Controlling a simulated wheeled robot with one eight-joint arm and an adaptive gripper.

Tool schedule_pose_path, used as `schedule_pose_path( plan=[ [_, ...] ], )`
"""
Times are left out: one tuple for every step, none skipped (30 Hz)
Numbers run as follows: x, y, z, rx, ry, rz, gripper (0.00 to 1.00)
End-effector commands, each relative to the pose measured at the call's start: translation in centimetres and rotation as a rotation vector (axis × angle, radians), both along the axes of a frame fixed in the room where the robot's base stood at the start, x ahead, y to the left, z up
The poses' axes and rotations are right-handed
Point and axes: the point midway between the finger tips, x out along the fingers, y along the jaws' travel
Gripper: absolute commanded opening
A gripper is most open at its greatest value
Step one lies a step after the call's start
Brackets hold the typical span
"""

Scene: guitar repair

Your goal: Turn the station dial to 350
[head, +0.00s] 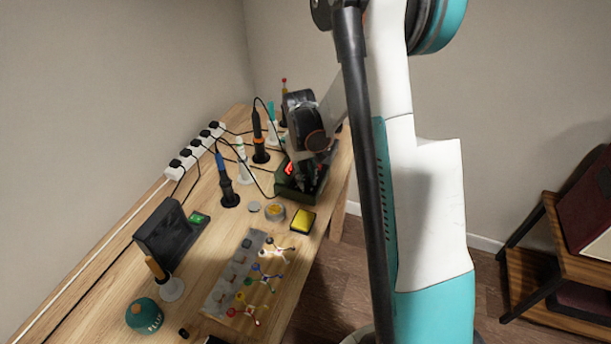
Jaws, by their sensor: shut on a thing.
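The soldering station (287,190) is a dark green box with a lit red display, towards the far right of the wooden bench. My gripper (310,186) reaches down from above at the front of the station. Its fingers are shut at the place of the dial. The dial itself is hidden behind the fingers, so its setting cannot be told. The digits on the red display (289,169) are too small to read.
The bench (110,270) holds a blue-handled iron (222,168) in a stand, an orange-ringed iron (258,135), a yellow sponge (303,220), a tin (275,213) and a grey tray (236,275) with colored leads. A power strip (196,150) runs along the wall.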

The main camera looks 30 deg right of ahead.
Motion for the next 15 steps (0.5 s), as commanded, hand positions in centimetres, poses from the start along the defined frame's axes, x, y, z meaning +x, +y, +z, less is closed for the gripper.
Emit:
schedule_pose_path(
  plan=[
    [0.08, -0.01, 0.01, 0.000, -0.001, -0.042, 0.00],
    [0.08, -0.01, 0.01, 0.000, 0.000, -0.070, 0.00],
    [0.09, -0.01, 0.01, 0.000, -0.001, -0.109, 0.00],
    [0.09, -0.01, 0.01, 0.000, -0.001, -0.137, 0.00],
    [0.09, -0.01, 0.02, 0.000, 0.000, -0.165, 0.00],
    [0.10, -0.02, 0.02, 0.000, -0.001, -0.203, 0.00],
    [0.11, -0.02, 0.02, 0.000, 0.000, -0.232, 0.00],
    [0.12, -0.02, 0.02, 0.000, 0.000, -0.260, 0.00],
    [0.13, -0.03, 0.02, 0.001, -0.001, -0.299, 0.00],
    [0.14, -0.03, 0.02, 0.001, 0.000, -0.326, 0.00],
    [0.14, -0.04, 0.02, 0.001, -0.001, -0.353, 0.00],
    [0.15, -0.04, 0.02, 0.001, -0.001, -0.389, 0.00],
    [0.16, -0.04, 0.03, 0.001, -0.001, -0.415, 0.00],
    [0.17, -0.05, 0.02, 0.001, -0.001, -0.440, 0.00],
    [0.18, -0.05, 0.03, 0.001, -0.002, -0.473, 0.00]
  ],
)
